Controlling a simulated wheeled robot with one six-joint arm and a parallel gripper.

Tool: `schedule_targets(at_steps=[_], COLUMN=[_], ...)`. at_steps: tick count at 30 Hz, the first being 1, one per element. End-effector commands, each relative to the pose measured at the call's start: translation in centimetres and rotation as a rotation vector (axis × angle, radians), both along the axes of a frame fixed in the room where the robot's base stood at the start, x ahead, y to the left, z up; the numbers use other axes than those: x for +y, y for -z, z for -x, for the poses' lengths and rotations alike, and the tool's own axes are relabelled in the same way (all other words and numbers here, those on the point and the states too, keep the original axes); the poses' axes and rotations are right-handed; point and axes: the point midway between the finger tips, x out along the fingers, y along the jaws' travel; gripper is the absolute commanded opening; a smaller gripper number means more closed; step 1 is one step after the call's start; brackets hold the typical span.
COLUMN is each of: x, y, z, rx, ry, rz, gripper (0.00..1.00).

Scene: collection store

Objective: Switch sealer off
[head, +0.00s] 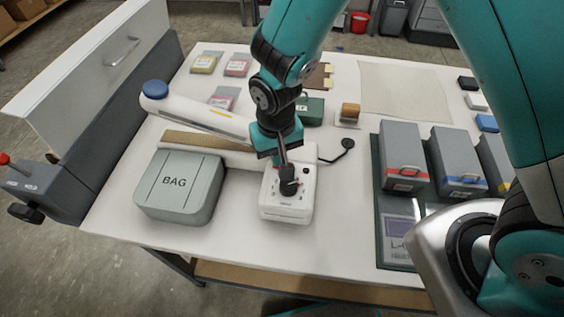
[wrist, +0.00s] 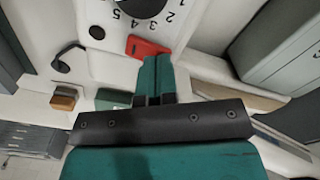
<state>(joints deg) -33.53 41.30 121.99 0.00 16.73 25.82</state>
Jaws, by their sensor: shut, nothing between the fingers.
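The sealer's white control box (head: 287,207) stands at the front middle of the bench, joined to a long white sealing arm (head: 205,118) with a blue knob at its far left end. In the wrist view the box top shows a black dial (wrist: 135,6) with numbers around it and a red switch (wrist: 147,46) beside it. My gripper (wrist: 153,60) is shut and empty, its teal fingertips at or just short of the red switch; contact cannot be told. In the head view my gripper (head: 284,160) is over the box and hides part of its top.
A grey-green bag box (head: 180,188) stands close left of the control box. A black cable (head: 338,153) lies to its right. Grey bins (head: 402,158) stand on a dark mat at the right. A green box (head: 310,111) and small packets lie behind. The bench's front strip is clear.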

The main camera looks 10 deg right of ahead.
Motion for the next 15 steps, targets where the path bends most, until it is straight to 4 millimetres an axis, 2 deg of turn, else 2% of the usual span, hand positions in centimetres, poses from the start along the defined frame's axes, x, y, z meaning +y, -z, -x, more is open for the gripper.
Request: schedule_targets(at_steps=[15], x=[-0.01], y=[0.86], z=[0.01], rx=[0.000], ry=[0.000], rz=[0.000], gripper=[0.00])
